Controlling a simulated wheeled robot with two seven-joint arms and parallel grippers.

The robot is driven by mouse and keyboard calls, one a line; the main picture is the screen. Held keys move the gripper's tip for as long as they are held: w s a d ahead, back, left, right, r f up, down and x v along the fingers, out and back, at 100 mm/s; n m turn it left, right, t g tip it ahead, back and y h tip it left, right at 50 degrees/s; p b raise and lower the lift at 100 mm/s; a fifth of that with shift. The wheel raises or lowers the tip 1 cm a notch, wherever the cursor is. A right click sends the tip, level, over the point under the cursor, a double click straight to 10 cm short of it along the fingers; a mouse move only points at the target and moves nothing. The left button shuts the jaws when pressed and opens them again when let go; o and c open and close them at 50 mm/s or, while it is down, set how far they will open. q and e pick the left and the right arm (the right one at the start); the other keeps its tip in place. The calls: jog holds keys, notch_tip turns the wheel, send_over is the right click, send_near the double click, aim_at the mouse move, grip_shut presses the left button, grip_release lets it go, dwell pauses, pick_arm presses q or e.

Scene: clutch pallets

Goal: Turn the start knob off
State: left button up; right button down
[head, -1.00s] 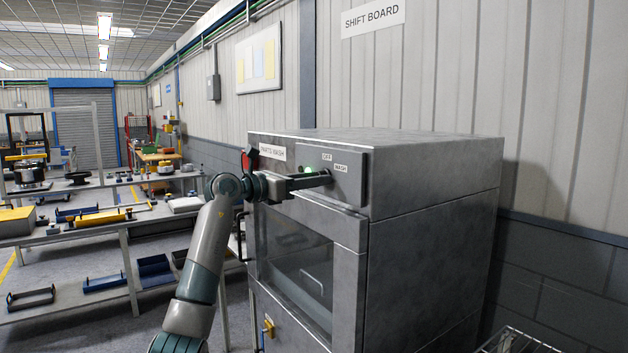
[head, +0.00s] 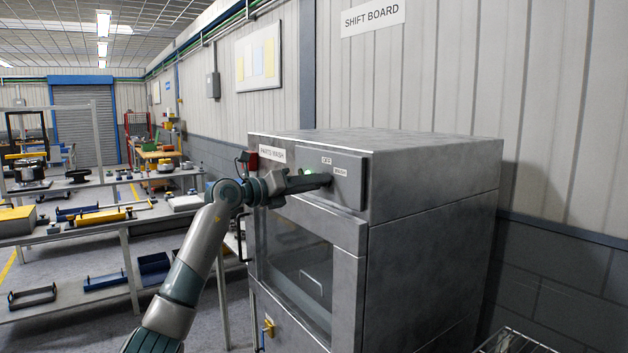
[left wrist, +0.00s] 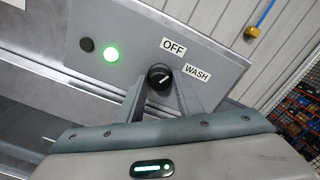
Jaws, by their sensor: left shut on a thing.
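The start knob (left wrist: 159,77) is a round black knob with a white pointer line on the washer's grey control panel (head: 346,190). In the left wrist view its pointer lies slanted between the OFF label (left wrist: 173,47) and the WASH label (left wrist: 195,72); I cannot tell an exact setting. A green lamp (left wrist: 111,53) is lit beside it. My left gripper (left wrist: 159,88) is shut on the knob, one finger on each side. In the head view the left gripper (head: 322,181) reaches the panel and hides the knob. My right gripper is not in view.
The grey parts washer (head: 435,190) stands in front, with a glass door (head: 297,270) below the panel. A shelf table (head: 100,225) with trays and parts stands to the left. A wire rack (head: 530,341) is at lower right.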

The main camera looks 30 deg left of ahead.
pick_arm(q)
jog(key=n+p, duration=0.2)
jog(key=n, duration=0.3)
jog(key=shift+r+p, duration=0.15)
jog(key=shift+p, duration=0.15)
jog(key=shift+n, duration=0.3)
jog(key=o, duration=0.9)
jog(key=shift+s+a, duration=0.1)
jog(key=shift+s, duration=0.05)
jog(key=b+v, duration=0.9)
jog(key=v, duration=0.8)
